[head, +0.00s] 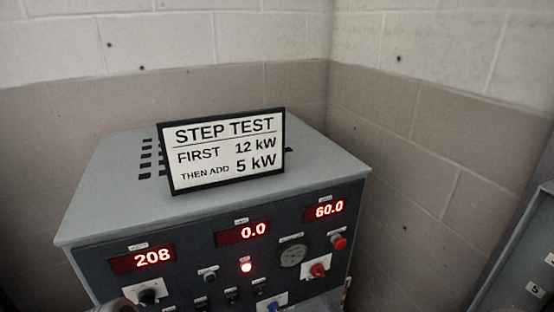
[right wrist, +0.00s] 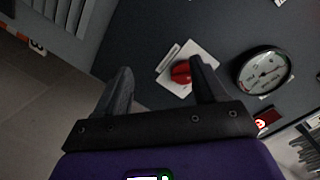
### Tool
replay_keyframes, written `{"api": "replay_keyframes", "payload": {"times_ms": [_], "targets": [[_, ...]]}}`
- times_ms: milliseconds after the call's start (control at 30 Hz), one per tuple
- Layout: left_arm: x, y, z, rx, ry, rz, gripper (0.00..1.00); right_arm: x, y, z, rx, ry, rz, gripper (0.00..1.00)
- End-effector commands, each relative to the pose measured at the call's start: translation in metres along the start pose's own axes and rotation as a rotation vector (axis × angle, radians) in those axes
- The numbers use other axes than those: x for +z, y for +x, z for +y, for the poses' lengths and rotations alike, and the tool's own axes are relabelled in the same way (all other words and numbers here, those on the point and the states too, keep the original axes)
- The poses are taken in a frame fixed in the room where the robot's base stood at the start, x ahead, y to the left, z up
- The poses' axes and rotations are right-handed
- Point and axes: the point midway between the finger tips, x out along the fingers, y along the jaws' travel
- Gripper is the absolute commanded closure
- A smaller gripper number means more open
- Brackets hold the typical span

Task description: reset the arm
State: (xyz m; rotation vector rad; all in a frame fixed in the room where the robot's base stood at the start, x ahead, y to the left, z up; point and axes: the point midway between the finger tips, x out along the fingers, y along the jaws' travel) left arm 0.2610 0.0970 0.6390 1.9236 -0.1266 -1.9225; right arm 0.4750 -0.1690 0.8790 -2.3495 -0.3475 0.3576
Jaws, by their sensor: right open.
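My right gripper (right wrist: 161,65) is open in the right wrist view, with its two dark fingers apart and nothing held between them. It faces the dark control panel (right wrist: 225,25). A red knob on a white plate (right wrist: 181,72) shows beyond the gap, close beside the right-hand finger in the picture; I see no contact. In the head view this red knob (head: 319,270) is at the panel's lower right. My right gripper cannot be made out clearly in the head view. My left gripper is not in view.
The grey cabinet (head: 110,205) carries a "STEP TEST" sign (head: 228,150) reading first 12 kW, then add 5 kW. Its displays read 208 (head: 142,259), 0.0 (head: 243,233) and 60.0 (head: 325,211). A round gauge (head: 292,254) and red button (head: 339,242) are near the knob. Another grey cabinet (head: 520,255) stands right.

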Motion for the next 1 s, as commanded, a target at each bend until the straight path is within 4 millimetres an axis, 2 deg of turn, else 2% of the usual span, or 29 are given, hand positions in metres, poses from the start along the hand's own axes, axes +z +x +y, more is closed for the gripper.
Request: {"api": "replay_keyframes", "payload": {"times_ms": [33, 67, 167, 200, 300, 400, 500, 633, 1000], "targets": [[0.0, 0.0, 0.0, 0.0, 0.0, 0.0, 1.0, 0.028, 0.002, 0.01, 0.052, 0.011, -0.083, 0.3], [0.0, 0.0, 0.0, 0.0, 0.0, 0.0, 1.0, 0.047, 0.002, 0.018, 0.091, 0.015, -0.141, 0.3], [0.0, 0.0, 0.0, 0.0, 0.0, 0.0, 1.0, 0.116, -0.01, 0.045, 0.229, 0.025, -0.367, 0.3], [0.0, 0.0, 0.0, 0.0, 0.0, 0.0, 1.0, 0.143, -0.019, 0.054, 0.28, 0.028, -0.461, 0.3], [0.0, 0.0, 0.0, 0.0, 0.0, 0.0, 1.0, 0.203, -0.051, 0.07, 0.393, 0.033, -0.691, 0.3], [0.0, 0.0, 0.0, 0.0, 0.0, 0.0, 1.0, 0.247, -0.086, 0.08, 0.482, 0.04, -0.885, 0.3], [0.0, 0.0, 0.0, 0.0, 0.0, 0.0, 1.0, 0.273, -0.115, 0.084, 0.541, 0.047, -1.023, 0.3], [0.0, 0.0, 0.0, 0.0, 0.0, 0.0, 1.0, 0.287, -0.135, 0.086, 0.579, 0.055, -1.11, 0.3], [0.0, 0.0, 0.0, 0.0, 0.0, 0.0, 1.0, 0.288, -0.136, 0.086, 0.581, 0.055, -1.115, 0.3]]}}
